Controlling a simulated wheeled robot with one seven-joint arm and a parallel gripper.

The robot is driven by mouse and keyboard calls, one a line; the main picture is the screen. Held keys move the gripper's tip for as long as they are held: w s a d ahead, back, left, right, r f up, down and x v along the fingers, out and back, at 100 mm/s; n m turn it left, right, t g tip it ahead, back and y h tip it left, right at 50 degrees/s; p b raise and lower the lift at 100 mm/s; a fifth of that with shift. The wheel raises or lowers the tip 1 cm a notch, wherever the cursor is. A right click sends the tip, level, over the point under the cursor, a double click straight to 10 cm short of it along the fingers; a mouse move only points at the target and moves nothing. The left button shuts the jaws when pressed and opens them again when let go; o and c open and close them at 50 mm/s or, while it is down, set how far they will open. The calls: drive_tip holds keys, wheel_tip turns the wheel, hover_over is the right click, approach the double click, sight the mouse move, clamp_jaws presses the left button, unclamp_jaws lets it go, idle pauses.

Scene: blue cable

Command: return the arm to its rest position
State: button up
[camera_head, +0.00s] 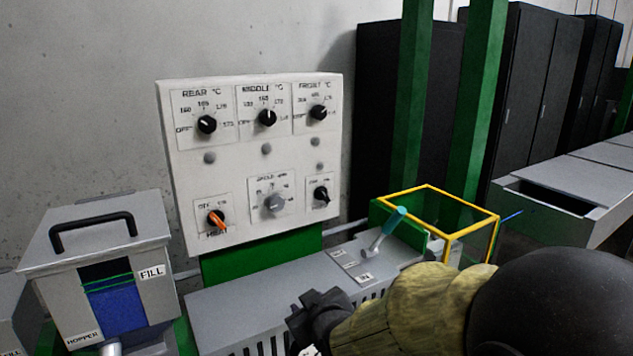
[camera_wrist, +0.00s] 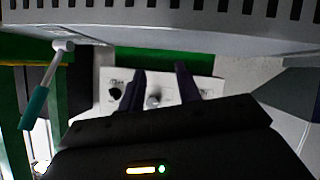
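My gripper (camera_head: 318,318) is at the bottom middle of the head view, in front of the grey machine's slotted side. My arm (camera_head: 400,308) reaches in from the lower right. In the wrist view the two dark fingers of my gripper (camera_wrist: 160,76) stand apart, with nothing seen between them but the panel behind. My gripper is open and empty, apart from the lever.
A white control panel (camera_head: 240,163) with several knobs stands behind. A teal-handled lever (camera_head: 387,231) rises from the grey machine (camera_head: 240,302), close to my arm. A yellow-edged clear guard (camera_head: 463,208) is to its right. A lidded hopper (camera_head: 58,298) stands at left.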

drive_tip(key=s+d+f+m+g+h, duration=0.2)
drive_tip(key=s+d+f+m+g, duration=0.3)
drive_tip(key=s+d, duration=0.4)
drive_tip(key=s+d+f+m+g+h, duration=0.35)
drive_tip(key=s+d+f, duration=0.3)
drive_tip(key=d, duration=0.35)
wheel_tip(320, 180, up, 13)
drive_tip(key=p, duration=1.2)
drive_tip(key=shift+w+a+g+y+p, duration=0.2)
drive_tip(key=shift+g+y+p, duration=0.15)
drive_tip(key=shift+y, duration=0.1)
